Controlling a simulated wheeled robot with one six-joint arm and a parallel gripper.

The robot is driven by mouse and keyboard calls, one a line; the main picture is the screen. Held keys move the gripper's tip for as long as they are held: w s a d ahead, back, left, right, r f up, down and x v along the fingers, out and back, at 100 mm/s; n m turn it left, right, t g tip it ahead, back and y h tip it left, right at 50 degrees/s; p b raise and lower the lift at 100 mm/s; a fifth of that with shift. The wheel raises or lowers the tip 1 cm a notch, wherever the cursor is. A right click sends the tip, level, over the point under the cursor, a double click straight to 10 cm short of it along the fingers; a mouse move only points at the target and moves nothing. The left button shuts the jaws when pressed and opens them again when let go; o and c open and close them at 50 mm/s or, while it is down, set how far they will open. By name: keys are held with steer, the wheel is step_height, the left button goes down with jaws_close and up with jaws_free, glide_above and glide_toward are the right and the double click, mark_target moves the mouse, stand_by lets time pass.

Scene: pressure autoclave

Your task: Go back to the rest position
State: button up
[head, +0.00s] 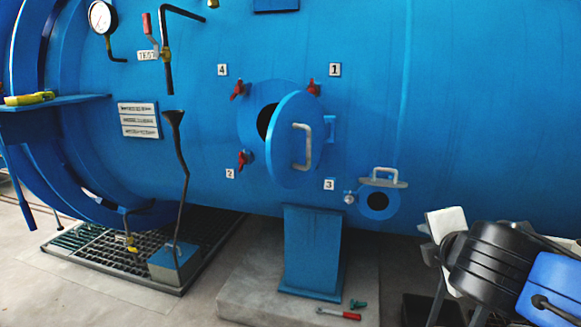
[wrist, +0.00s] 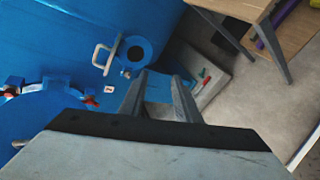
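In the wrist view my gripper (wrist: 161,84) has its two grey fingers apart, with nothing visible between them. In the head view my black and blue arm is at the lower right; its fingers cannot be made out there. The blue autoclave (head: 480,110) fills most of the head view. Its round hatch door (head: 287,165) stands ajar, with a grey handle (head: 301,147) and the dark opening showing behind it. Red clamps (head: 238,90) sit around the hatch beside number labels. My gripper is apart from the autoclave.
A small round port (head: 380,201) with a handle is right of the hatch. A blue pedestal (head: 312,250) stands on a concrete slab, where a red-handled tool (head: 338,314) and a green item (head: 358,303) lie. A wooden table (wrist: 240,8) shows in the wrist view.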

steer(key=s+f+m+g+y, duration=0.2)
steer(key=s+f+m+g, duration=0.5)
steer(key=m, duration=1.2)
steer(key=shift+s+d+f+y, duration=0.35)
steer(key=shift+s+f, duration=1.9)
steer(key=shift+f, duration=1.1)
